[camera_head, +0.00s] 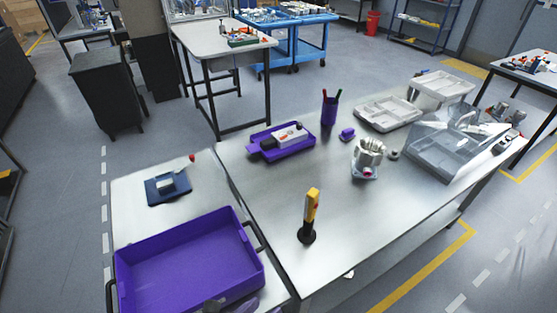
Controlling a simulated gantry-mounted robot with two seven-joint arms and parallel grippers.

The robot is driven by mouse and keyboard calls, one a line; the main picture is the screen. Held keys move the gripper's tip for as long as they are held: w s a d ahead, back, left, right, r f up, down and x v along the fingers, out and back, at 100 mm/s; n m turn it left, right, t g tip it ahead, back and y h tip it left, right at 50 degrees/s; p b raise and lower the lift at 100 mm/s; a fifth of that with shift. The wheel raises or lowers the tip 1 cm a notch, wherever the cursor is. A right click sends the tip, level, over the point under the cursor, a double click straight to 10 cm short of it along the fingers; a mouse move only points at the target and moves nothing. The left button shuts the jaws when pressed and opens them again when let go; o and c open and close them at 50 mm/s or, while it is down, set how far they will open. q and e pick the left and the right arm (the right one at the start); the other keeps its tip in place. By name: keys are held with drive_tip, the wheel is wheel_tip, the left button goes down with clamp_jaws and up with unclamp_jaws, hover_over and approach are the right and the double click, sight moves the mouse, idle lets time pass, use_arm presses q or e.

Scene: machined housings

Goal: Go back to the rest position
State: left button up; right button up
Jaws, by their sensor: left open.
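My right gripper is not in view. A silver machined housing (369,154) with a red spot at its base stands on the metal table (270,200), well away from my left gripper. A yellow and black upright tool (311,214) stands near the table's front edge.
A purple tray (264,150) with parts, a purple pen cup (330,108), grey trays (388,113) and a clear-sided grey box (440,155) are on the table. A blue pad (160,192) lies behind the bin. The table's centre is clear.

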use_arm(q)
drive_tip(key=s+a+f+m+g+y, duration=0.35)
drive_tip(key=s+a+m, duration=0.4)
drive_tip(key=m, duration=0.95)
drive_tip(key=s+a+f+m+g+y, duration=0.4)
drive_tip(key=a+m, duration=0.6)
drive_tip(key=m, duration=0.8)
use_arm(e)
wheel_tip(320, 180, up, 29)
drive_tip(key=p, duration=2.9)
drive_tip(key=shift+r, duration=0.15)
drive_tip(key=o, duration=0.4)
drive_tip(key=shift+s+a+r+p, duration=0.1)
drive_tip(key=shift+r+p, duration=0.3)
drive_tip(key=shift+p, duration=0.2)
use_arm(q)
wheel_tip(320, 180, up, 30)
drive_tip(key=t, duration=0.1)
drive_tip(key=shift+s+f, duration=0.2)
drive_tip(key=shift+s, duration=0.15)
drive_tip(key=shift+a+y, duration=0.1)
drive_tip(key=shift+y, duration=0.15)
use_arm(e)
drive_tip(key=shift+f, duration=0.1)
